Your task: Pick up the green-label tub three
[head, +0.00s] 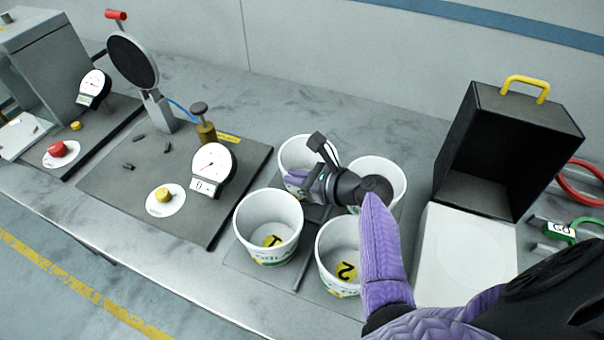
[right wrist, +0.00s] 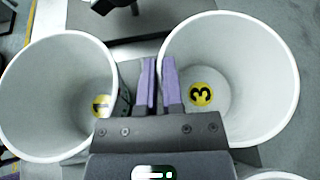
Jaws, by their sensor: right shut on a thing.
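The tub marked 3 (right wrist: 235,50) is a white open tub with a yellow number disc on its inside floor. In the head view it is the back left tub (head: 296,148) of the group, partly behind my right gripper (head: 297,179). In the right wrist view the purple fingers (right wrist: 160,85) are shut on the tub's near wall at the rim, one finger each side. The tub looks upright. Its label is mostly hidden by my gripper. My left gripper is not in view.
Tub 1 (head: 268,222) and tub 2 (head: 337,250) stand in front, and another white tub (head: 385,172) at back right. A dial-gauge board (head: 130,190) lies left. An open black box (head: 470,187) with a yellow handle stands right.

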